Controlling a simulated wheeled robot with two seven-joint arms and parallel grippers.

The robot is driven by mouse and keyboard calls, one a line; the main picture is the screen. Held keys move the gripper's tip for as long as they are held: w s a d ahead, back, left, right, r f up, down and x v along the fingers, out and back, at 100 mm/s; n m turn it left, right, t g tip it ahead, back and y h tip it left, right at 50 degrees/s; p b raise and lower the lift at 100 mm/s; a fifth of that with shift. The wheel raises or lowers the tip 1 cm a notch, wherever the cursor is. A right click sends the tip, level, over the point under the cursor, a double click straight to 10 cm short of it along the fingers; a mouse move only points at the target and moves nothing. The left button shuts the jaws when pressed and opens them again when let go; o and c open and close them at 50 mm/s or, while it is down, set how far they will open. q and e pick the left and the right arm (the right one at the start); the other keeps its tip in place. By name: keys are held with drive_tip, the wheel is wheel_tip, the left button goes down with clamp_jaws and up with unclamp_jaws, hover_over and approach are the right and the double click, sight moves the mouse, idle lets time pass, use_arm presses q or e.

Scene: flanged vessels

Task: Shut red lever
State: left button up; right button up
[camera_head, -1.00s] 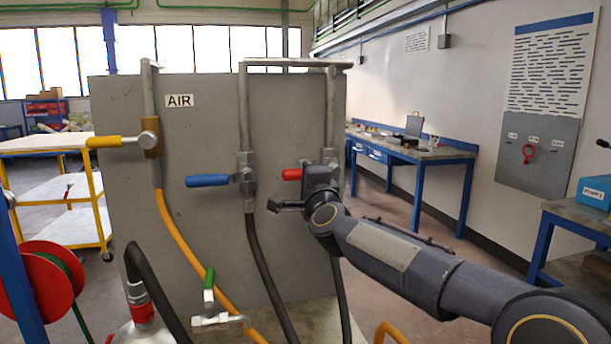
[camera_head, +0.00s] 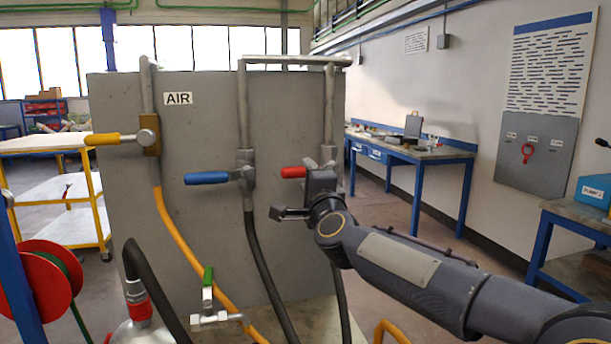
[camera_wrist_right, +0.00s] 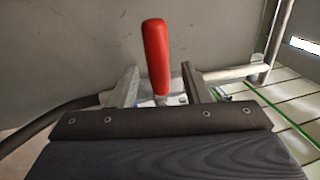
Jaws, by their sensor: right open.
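The red lever (camera_head: 293,172) sticks out to the left, about level, from the rightmost valve on the grey panel. Its valve body is mostly hidden behind my right gripper. In the right wrist view the red handle (camera_wrist_right: 156,58) stands up in the picture, in line with the gap between the fingers. My right gripper (camera_head: 291,212) is just below and in front of the lever in the head view. Its fingers (camera_wrist_right: 160,86) are apart, and I see no clear contact with the handle. My left gripper is not in view.
A blue lever (camera_head: 207,178) on the middle valve and a yellow lever (camera_head: 103,139) beside the AIR sign (camera_head: 178,99) are to the left. A green-handled valve (camera_head: 208,288) is below. Hoses hang in front of the panel (camera_head: 200,125). A blue-legged workbench (camera_head: 420,153) stands behind.

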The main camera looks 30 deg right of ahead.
drive_tip(key=v, duration=0.4)
drive_tip(key=shift+s, duration=0.1)
idle(0.3)
drive_tip(key=s+a+f+n+g+y, duration=0.35)
drive_tip(key=s+f+n+g, duration=0.2)
drive_tip(key=s+f, duration=0.5)
drive_tip(key=s+a+f+n+g+y, duration=0.2)
drive_tip(key=s+a+f+n+g, duration=0.2)
drive_tip(key=s+f+n, duration=0.5)
drive_tip(key=s+a+f+n+g+y, duration=0.3)
drive_tip(key=s+a+f+n+g, duration=0.15)
drive_tip(key=s+f, duration=0.85)
wheel_tip(320, 180, up, 13)
drive_tip(key=w+p, duration=0.1)
drive_tip(key=p, duration=1.2)
drive_tip(key=shift+w+d, duration=0.25)
drive_tip(key=shift+w, duration=0.05)
